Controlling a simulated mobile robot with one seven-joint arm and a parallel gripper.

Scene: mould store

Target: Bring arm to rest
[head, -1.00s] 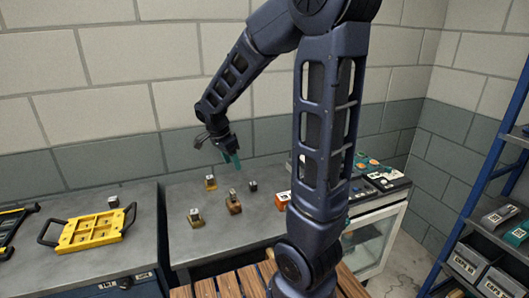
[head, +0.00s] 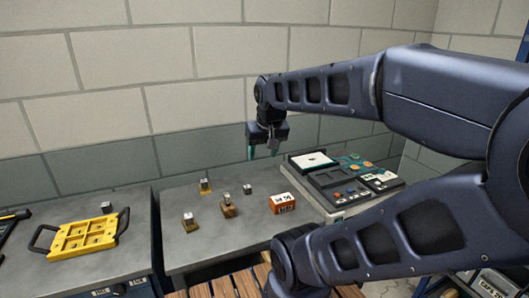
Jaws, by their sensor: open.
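My gripper (head: 264,152) hangs above the back of the grey bench, pointing down, with its two teal fingers apart and nothing between them. My arm (head: 325,88) reaches in from the right side of the picture and bends down to the gripper. Below and left of the gripper, several small blocks with grey tops stand on the bench (head: 205,250), among them a brown one (head: 228,206), a yellow-based one (head: 205,186) and a dark one (head: 247,189). The gripper is apart from all of them.
An orange box (head: 282,203) stands right of the blocks. A machine with a control panel (head: 345,185) is at the bench's right. A yellow tray with dark handles (head: 85,237) lies on the left bench. A wooden slatted surface (head: 225,285) is in front. The block wall is behind.

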